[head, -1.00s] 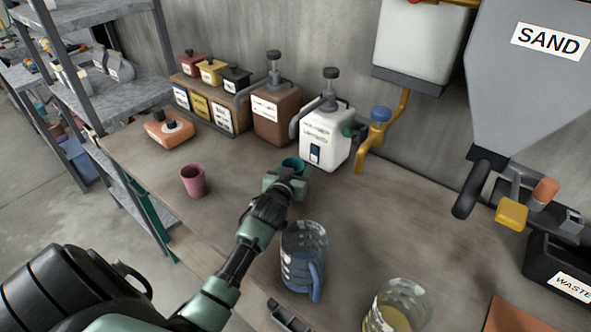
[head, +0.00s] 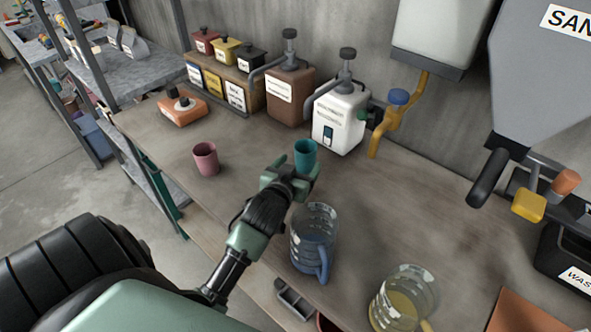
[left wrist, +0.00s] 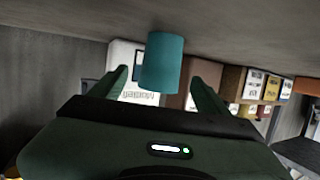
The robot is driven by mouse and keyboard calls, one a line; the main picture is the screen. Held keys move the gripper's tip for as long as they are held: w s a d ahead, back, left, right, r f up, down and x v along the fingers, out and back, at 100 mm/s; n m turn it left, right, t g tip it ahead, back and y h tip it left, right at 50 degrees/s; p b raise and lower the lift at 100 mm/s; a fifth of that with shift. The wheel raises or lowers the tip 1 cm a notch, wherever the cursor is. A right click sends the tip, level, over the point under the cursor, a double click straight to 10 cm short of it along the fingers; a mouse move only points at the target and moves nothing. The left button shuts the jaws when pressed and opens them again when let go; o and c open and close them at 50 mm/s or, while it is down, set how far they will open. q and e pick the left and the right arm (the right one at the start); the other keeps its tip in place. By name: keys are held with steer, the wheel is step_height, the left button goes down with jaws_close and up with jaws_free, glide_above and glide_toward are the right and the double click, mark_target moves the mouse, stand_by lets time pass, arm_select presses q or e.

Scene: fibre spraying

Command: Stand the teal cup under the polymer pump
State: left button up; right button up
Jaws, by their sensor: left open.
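The teal cup (head: 306,154) stands upright on the bench, in front of the white pump jug (head: 339,122) and below its grey spout in the picture. The jug's label is too small to read surely. A brown pump container (head: 289,97) stands left of it. My left gripper (head: 291,174) is open, on the near side of the cup. In the left wrist view, which is upside down, the cup (left wrist: 162,62) shows between the lines of the two spread fingers (left wrist: 163,88), with gaps on both sides. My right gripper is not in view.
A pink cup (head: 206,158) stands to the left. A glass jug with a blue handle (head: 314,240) stands close to my left forearm. A jug of yellowish liquid (head: 403,297) is at the front right. The bench between the pink cup and the brown container is clear.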

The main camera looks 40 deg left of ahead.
arm_select(q)
steer(key=shift+v, duration=1.4)
steer(key=shift+r, duration=0.1)
